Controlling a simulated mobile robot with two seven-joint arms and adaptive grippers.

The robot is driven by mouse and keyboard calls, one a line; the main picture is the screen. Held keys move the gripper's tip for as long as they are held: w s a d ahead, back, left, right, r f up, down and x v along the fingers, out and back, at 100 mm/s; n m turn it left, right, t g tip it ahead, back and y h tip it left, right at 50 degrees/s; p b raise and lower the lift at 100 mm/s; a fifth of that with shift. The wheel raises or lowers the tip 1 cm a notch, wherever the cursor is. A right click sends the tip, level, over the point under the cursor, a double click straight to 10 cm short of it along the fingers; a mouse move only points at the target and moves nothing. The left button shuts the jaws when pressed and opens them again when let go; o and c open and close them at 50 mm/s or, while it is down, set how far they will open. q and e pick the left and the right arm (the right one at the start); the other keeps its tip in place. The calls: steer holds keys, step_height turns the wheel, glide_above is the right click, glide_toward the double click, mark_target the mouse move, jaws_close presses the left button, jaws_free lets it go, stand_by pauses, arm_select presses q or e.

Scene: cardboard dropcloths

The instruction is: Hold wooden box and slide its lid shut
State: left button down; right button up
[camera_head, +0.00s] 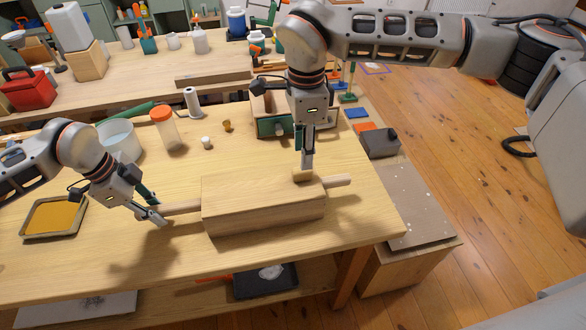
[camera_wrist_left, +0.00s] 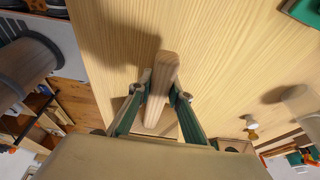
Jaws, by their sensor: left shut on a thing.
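The wooden box (camera_head: 262,212) lies on the workbench, long side toward the front, with a round handle on each end. The left handle (camera_head: 182,208) is held at its outer part by my left gripper (camera_head: 155,214); in the left wrist view the fingers close on both sides of the handle (camera_wrist_left: 161,72). The right handle (camera_head: 338,181) is free. A small wooden knob (camera_head: 302,175) stands on the top near the right end. My right gripper (camera_head: 306,163) points straight down at the knob, its fingertips at or just above it. The lid's seam cannot be made out.
Behind the box stand a green drawer box (camera_head: 272,126), a jar with an orange lid (camera_head: 164,130), a white bucket (camera_head: 118,140) and small spools. A tray with orange content (camera_head: 52,217) lies at the left. The bench front edge is clear.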

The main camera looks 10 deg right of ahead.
steer(key=shift+r, duration=0.1)
arm_select(q)
steer(key=c, duration=1.8)
jaws_free()
steer(key=shift+o, duration=0.5)
steer(key=shift+r, duration=0.15)
arm_select(e)
steer(key=shift+r, duration=0.1)
arm_select(q)
steer(key=shift+r+p, duration=1.2)
steer(key=shift+r, duration=0.25)
arm_select(e)
steer(key=shift+r, duration=1.15)
arm_select(q)
steer(key=shift+r+p, duration=0.85)
steer(key=shift+r, duration=1.6)
arm_select(e)
steer(key=shift+r, duration=0.95)
